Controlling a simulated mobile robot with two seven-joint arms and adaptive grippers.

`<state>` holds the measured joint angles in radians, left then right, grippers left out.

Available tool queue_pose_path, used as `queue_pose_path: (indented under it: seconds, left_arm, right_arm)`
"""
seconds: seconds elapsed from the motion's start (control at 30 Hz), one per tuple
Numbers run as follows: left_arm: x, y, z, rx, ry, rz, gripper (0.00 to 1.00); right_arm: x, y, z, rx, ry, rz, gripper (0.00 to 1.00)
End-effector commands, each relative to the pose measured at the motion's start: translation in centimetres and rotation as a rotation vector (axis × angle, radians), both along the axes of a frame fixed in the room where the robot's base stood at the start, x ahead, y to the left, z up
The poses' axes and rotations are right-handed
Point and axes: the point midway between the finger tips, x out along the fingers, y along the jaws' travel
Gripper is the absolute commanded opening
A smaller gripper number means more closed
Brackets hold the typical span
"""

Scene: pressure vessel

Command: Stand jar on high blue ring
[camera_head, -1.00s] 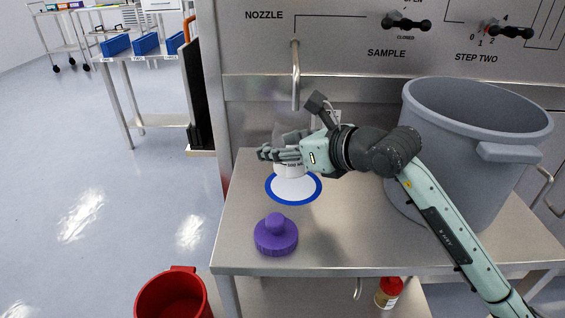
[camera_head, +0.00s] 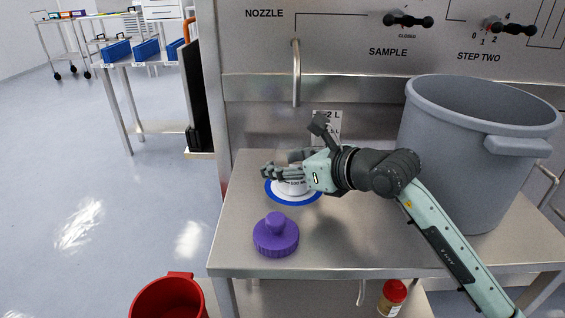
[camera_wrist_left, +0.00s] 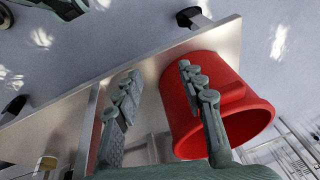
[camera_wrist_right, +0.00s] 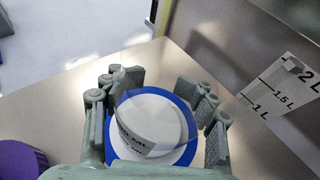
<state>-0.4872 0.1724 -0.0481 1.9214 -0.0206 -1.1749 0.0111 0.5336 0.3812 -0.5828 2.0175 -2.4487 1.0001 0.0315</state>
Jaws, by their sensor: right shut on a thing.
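The clear jar (camera_wrist_right: 150,122) with a white label is between the fingers of my right gripper (camera_wrist_right: 155,85), which is shut on it. In the right wrist view the jar overlaps the blue ring (camera_wrist_right: 187,148) with its white middle. In the head view the ring (camera_head: 285,201) lies on the steel table, and my right gripper (camera_head: 280,174) is just above it. The fingers hide most of the jar there, and I cannot tell whether its base touches the ring. My left gripper (camera_wrist_left: 160,80) is open and empty, seen only in the left wrist view.
A purple knobbed lid (camera_head: 276,235) lies in front of the ring. A big grey vessel (camera_head: 475,150) stands on the right of the table. A nozzle pipe (camera_head: 296,75) hangs behind the ring, near a volume scale (camera_wrist_right: 285,85). A red bucket (camera_head: 170,298) is at lower left.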

Motion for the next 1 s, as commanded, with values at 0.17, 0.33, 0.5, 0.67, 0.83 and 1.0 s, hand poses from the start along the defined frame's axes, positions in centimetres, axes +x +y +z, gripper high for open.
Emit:
queue_pose_path:
  seconds: [0.17, 0.33, 0.5, 0.67, 0.83, 1.0]
  left_arm:
    - [0.1, 0.0, 0.5, 0.001, -0.005, 0.000, 0.40]
    - [0.1, 0.0, 0.5, 0.001, -0.004, 0.000, 0.40]
    - [0.1, 0.0, 0.5, 0.001, -0.005, 0.000, 0.40]
    - [0.2, -0.1, 0.6, 0.000, -0.007, -0.001, 0.40]
    - [-0.4, 0.1, -0.7, 0.001, 0.013, 0.002, 0.40]
    - [-0.1, 0.0, 0.1, 0.004, 0.004, 0.000, 0.40]
  right_arm:
    - [0.0, 0.0, -0.2, 0.000, 0.000, 0.000, 0.59]
    - [0.0, 0.0, -0.2, 0.000, 0.000, 0.000, 0.78]
    - [0.0, 0.0, -0.2, 0.000, 0.000, 0.000, 0.78]
    - [0.0, 0.0, 0.0, 0.000, 0.000, 0.000, 0.78]
    - [-1.0, -1.3, 0.6, -0.001, -0.001, -0.001, 0.78]
    - [-3.4, -3.8, 2.1, -0.003, -0.003, -0.002, 0.78]
